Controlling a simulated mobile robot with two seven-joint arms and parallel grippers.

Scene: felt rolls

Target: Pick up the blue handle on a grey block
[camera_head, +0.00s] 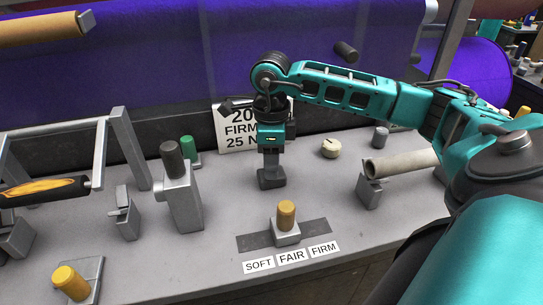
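I see no blue handle on a grey block in the head view. My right gripper (271,177) points down just above or at the grey bench top, near the middle. Its teal wrist and dark lower part show, but I cannot tell whether its fingers are open or shut, or whether they hold anything. A green handle (187,144) on a small grey block stands to its left, partly hidden by a taller grey block with a dark handle (172,158). My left gripper is not in view.
A sign (236,128) stands behind the gripper. SOFT, FAIR and FIRM labels (291,257) lie at the front. A round cream knob (331,148) and a pale roll (402,163) are to the right. Another yellow handle (70,281) is front left. Purple felt (300,60) hangs behind.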

